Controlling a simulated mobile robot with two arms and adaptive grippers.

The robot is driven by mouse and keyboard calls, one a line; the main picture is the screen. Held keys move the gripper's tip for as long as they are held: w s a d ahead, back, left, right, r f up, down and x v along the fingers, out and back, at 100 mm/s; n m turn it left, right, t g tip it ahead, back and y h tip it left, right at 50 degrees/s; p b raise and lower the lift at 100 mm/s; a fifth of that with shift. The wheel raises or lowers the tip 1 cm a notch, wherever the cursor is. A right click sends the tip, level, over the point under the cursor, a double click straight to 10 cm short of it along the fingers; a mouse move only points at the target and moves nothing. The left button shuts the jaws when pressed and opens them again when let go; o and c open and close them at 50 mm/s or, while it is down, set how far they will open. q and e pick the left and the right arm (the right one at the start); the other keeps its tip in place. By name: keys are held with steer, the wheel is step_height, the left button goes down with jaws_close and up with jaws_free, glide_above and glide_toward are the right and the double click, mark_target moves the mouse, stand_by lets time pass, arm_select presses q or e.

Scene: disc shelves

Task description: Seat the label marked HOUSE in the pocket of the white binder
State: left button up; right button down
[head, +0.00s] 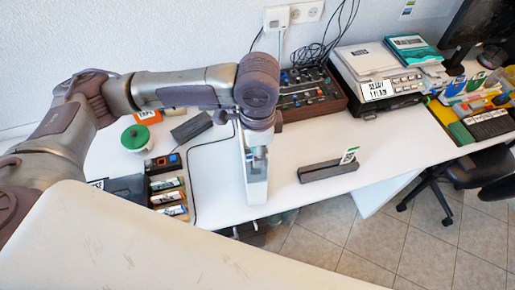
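The white binder (256,191) stands on the white table near its front edge, below my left gripper (259,166). My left arm comes in from the left and bends down there; the gripper hides part of the binder. I cannot tell whether the fingers touch the binder or hold anything. The binder's pocket cannot be made out. My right gripper is not in view.
A dark mixer (304,90) with knobs and cables stands behind. A device (378,68) with a label plate and boxes are at back right. A green-lidded jar (136,139) and several cartridges (170,196) are left. The table (225,190) is clear around the grey block.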

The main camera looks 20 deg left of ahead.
arm_select(q)
steer(key=shift+r, duration=0.1)
step_height(320, 180, up, 12)
steer(key=b, duration=0.1)
steer(key=shift+b, duration=0.4)
stand_by(0.5)
